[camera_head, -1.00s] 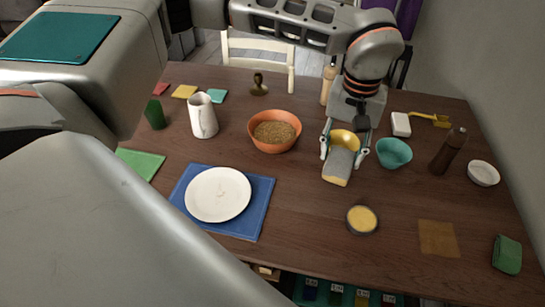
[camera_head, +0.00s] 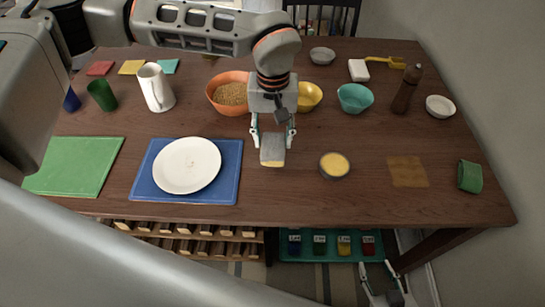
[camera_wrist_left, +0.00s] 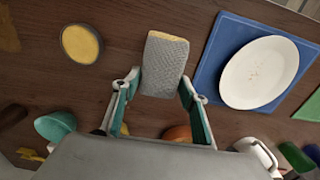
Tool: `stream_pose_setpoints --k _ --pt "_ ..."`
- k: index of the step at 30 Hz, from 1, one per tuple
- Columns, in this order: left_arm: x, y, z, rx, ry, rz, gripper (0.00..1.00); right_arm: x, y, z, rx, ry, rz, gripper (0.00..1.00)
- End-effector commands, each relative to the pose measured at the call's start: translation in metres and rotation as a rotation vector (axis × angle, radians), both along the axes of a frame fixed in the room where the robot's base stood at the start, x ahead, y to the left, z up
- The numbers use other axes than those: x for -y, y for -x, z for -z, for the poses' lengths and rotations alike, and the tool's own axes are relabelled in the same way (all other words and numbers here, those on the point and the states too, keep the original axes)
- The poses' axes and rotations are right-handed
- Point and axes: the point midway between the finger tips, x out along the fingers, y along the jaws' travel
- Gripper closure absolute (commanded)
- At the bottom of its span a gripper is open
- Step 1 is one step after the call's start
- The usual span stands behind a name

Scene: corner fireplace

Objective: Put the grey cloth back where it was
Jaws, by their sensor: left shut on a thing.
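The grey cloth (camera_head: 272,149), a textured grey block-like piece with a yellow edge, is between the fingers of my left gripper (camera_head: 273,137). In the left wrist view the grey cloth (camera_wrist_left: 165,66) sticks out past the fingertips of my left gripper (camera_wrist_left: 158,92). It is over the brown table (camera_head: 300,200), between the blue mat and the small cup of yellow contents; its height above the wood is hard to tell. My right gripper (camera_head: 385,275) is low at the bottom edge, below the table front, with its fingers apart and nothing seen between them.
A white plate (camera_head: 187,165) lies on a blue mat (camera_head: 226,180) to the left. The yellow-filled cup (camera_head: 334,166) is to the right. Orange (camera_head: 219,91), yellow (camera_head: 309,96) and teal (camera_head: 355,98) bowls stand behind. A brown patch (camera_head: 407,171) and green roll (camera_head: 470,176) lie right.

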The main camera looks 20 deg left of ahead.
Motion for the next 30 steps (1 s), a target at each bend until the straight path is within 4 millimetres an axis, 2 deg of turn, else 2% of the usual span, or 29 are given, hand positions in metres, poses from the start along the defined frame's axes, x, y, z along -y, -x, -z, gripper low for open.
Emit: stream_pose_setpoints --k 1,4,13,20,30 --pt "0.000 0.001 0.013 -0.005 -0.001 -0.001 0.74 0.000 0.000 0.000 0.001 0.001 0.000 0.60" --pt "0.000 0.000 0.029 -0.002 0.000 0.000 0.74 0.001 -0.001 0.000 0.003 0.002 0.000 0.60" --pt "0.000 0.000 0.051 -0.001 0.000 0.000 0.74 0.001 -0.001 0.001 0.002 0.005 -0.001 0.60" --pt "0.000 0.001 0.083 -0.003 0.001 0.000 0.74 0.002 0.000 0.004 0.000 0.008 -0.001 0.60" --pt "0.000 0.000 0.086 0.001 0.000 0.000 0.74 0.002 -0.002 0.003 0.003 0.009 -0.002 0.60"
